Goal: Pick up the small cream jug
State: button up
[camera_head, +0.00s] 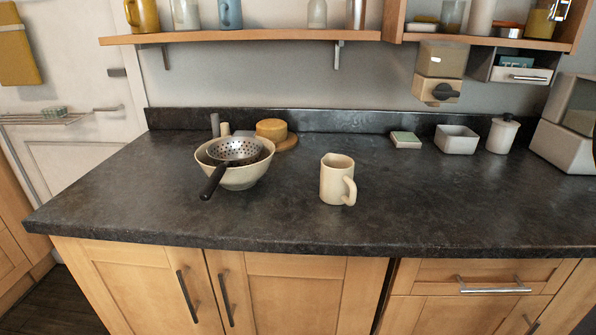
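The small cream jug (334,180) stands upright on the dark countertop (430,205), a little right of the middle of the view. Its handle is on the right side and turned toward the front. The top is open, and nothing touches it. My gripper is not in view.
Left of the jug, a cream bowl (242,177) holds a metal strainer (235,149) with a dark handle. A white square dish (457,139) and a lidded jar (502,134) stand at back right. Counter around the jug is clear.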

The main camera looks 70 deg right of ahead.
aim_at(338, 186)
jog(key=k, duration=0.4)
jog(key=k+z, duration=0.1)
jog(key=z, duration=0.7)
jog(key=k+l+z, duration=0.1)
jog(key=z, duration=0.3)
jog(key=j+z, duration=0.1)
jog(key=j, duration=0.3)
jog(key=k+j+z, duration=0.1)
jog(key=j, duration=0.3)
jog(key=k+j+z, duration=0.1)
jog(key=j, duration=0.25)
jog(key=k+j+z, duration=0.15)
jog(key=j, duration=0.25)
jog(key=k+j+z, duration=0.1)
jog(key=j, duration=0.25)
jog(key=k, duration=0.05)
